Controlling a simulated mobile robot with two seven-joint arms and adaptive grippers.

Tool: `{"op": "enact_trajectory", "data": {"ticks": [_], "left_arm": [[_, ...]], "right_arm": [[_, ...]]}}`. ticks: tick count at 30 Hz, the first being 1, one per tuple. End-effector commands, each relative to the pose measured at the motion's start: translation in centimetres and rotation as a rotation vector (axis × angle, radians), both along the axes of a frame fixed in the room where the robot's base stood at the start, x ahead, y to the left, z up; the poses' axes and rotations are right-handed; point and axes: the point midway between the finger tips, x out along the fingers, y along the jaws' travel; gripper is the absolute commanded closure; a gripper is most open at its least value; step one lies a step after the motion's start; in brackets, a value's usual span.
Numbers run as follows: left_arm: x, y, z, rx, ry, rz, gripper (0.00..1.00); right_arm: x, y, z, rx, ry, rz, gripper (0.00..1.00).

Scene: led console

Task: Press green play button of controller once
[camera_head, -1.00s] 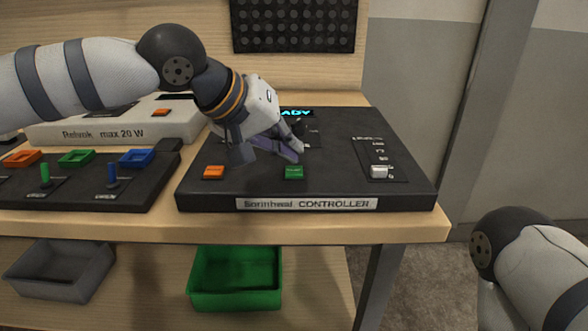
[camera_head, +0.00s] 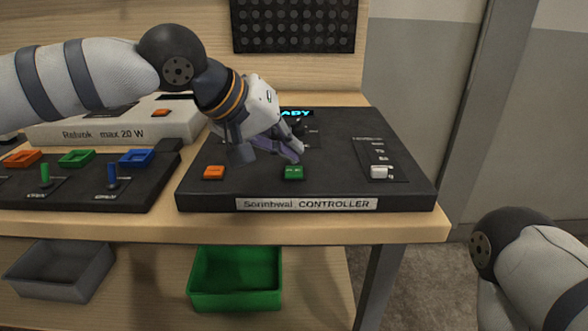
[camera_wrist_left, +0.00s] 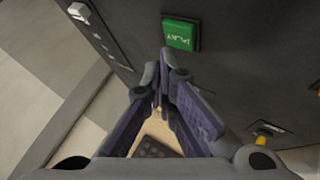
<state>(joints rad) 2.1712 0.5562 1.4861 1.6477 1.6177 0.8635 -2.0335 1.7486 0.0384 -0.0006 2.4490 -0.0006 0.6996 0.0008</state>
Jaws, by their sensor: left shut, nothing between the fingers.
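The dark controller (camera_head: 330,187) lies on the bench, with its name label on the front edge. Its green play button (camera_head: 293,173) sits near the front middle. The button also shows in the left wrist view (camera_wrist_left: 181,34), just beyond the fingertips. My left gripper (camera_head: 297,156) is shut and empty. It hangs over the controller, just behind the button in the head view, and appears apart from it. The gripper partly hides the lit display (camera_head: 297,113). My right gripper is out of view; only part of that arm shows at lower right.
An orange button (camera_head: 213,172) is left of the green one, and a white slider (camera_head: 378,172) is at the right. Another console with coloured buttons and switches (camera_head: 75,187) stands at the left. Green (camera_head: 235,299) and grey (camera_head: 55,285) bins sit below the bench.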

Motion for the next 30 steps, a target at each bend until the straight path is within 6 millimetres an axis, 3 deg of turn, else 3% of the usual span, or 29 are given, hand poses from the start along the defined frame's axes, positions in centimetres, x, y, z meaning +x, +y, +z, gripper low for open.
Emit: {"op": "enact_trajectory", "data": {"ticks": [30], "left_arm": [[0.0, 0.0, -1.3, 0.0, 0.0, 0.0, 1.0]], "right_arm": [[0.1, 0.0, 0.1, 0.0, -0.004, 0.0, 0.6]]}}
